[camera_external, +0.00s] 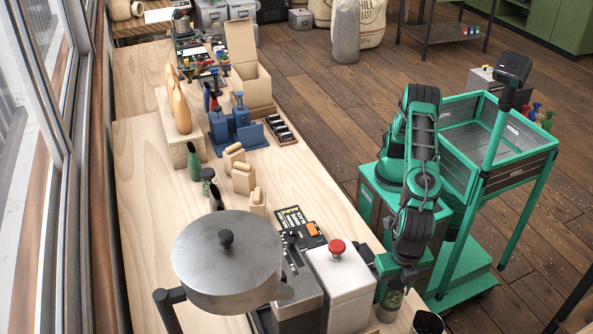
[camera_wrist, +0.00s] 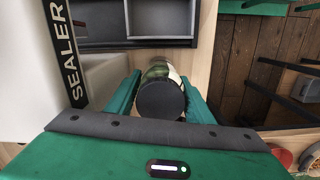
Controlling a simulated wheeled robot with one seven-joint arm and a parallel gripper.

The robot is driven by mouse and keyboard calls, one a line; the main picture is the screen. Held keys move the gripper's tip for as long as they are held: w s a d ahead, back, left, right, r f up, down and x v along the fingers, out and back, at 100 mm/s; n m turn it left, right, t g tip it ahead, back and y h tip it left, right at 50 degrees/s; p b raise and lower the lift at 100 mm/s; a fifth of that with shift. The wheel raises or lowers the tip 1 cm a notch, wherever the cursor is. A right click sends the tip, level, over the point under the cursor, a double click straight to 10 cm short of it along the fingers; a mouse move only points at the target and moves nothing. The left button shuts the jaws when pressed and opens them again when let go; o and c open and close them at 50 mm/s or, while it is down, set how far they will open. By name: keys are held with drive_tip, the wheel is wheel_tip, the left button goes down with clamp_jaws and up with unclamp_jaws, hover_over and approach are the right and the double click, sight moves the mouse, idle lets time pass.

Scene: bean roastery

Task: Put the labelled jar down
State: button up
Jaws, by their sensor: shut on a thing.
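The labelled jar (camera_external: 391,299) is a small clear jar with green contents, low at the right front of the bench in the external view. In the wrist view the jar (camera_wrist: 160,97) shows its round black lid, with a bit of green and a pale label behind it. My gripper (camera_external: 394,287) is shut on the jar, with a green finger on each side of it in the wrist view (camera_wrist: 161,92).
A white sealer (camera_external: 341,284) with a red knob stands just left of my gripper. A grey compartment tray (camera_wrist: 160,20) lies ahead in the wrist view. The wooden bench (camera_external: 300,180) ends at its right edge, with floor beyond. A round metal lid (camera_external: 227,262) is further left.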

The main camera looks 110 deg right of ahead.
drive_tip(key=shift+f, duration=0.25)
drive_tip(key=shift+s+f, duration=0.1)
drive_tip(key=shift+f, duration=0.2)
drive_tip(key=o, duration=1.2)
drive_tip(key=shift+d+f, duration=0.1)
drive_tip(key=shift+f, duration=0.1)
drive_tip(key=r, duration=0.9)
drive_tip(key=a+r, duration=0.1)
drive_tip(key=r, duration=0.3)
drive_tip(key=shift+w+a+r, duration=0.1)
drive_tip(key=shift+w+r, duration=0.1)
drive_tip(key=shift+r, duration=0.1)
